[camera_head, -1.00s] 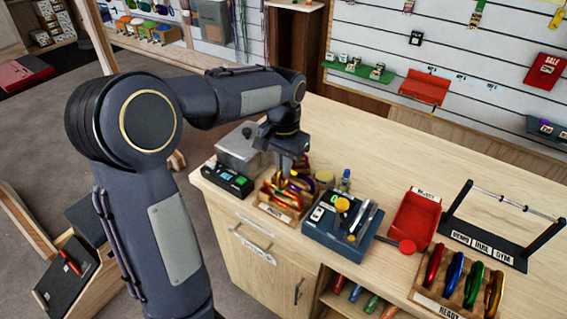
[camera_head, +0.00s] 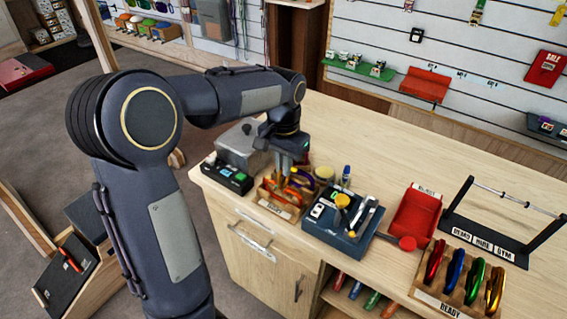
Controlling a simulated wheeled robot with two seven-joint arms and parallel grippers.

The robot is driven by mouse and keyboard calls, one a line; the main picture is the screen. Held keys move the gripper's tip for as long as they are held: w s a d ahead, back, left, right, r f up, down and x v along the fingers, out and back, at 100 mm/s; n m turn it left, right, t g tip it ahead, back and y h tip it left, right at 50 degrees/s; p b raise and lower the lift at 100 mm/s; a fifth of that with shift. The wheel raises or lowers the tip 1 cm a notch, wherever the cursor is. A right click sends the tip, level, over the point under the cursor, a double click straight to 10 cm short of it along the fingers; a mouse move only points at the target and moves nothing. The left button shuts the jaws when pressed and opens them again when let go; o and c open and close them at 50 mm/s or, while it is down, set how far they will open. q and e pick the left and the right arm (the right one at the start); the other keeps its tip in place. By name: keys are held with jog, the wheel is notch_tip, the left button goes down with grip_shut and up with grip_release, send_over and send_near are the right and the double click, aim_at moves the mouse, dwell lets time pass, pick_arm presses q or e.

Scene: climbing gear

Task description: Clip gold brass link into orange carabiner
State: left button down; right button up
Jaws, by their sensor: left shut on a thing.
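My left gripper (camera_head: 286,170) points down over a small wooden tray (camera_head: 281,212) with a white label. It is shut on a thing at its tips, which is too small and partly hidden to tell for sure. Orange carabiners (camera_head: 274,188) lie in the tray around and below the fingers. A purple and yellow loop (camera_head: 302,177) shows just right of the fingers. I cannot make out a gold brass link for certain. A gold carabiner (camera_head: 495,288) stands in the wooden rack at the lower right. My right gripper is not in view.
A red bin (camera_head: 415,218) and a black bar stand (camera_head: 500,230) are farther right. The back counter is clear.

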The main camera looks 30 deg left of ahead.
pick_arm(q)
jog(key=shift+f+b, duration=0.45)
jog(key=shift+f, duration=0.5)
dwell(0.6)
jog(key=shift+s+d+f, duration=0.15)
jog(key=shift+d, duration=1.75)
dwell(1.4)
jog(key=c, duration=1.2)
grip_release()
jog(key=shift+c, duration=0.2)
jog(key=shift+r+p, duration=0.4)
jog(key=shift+p, duration=0.15)
jog(key=shift+d, duration=0.15)
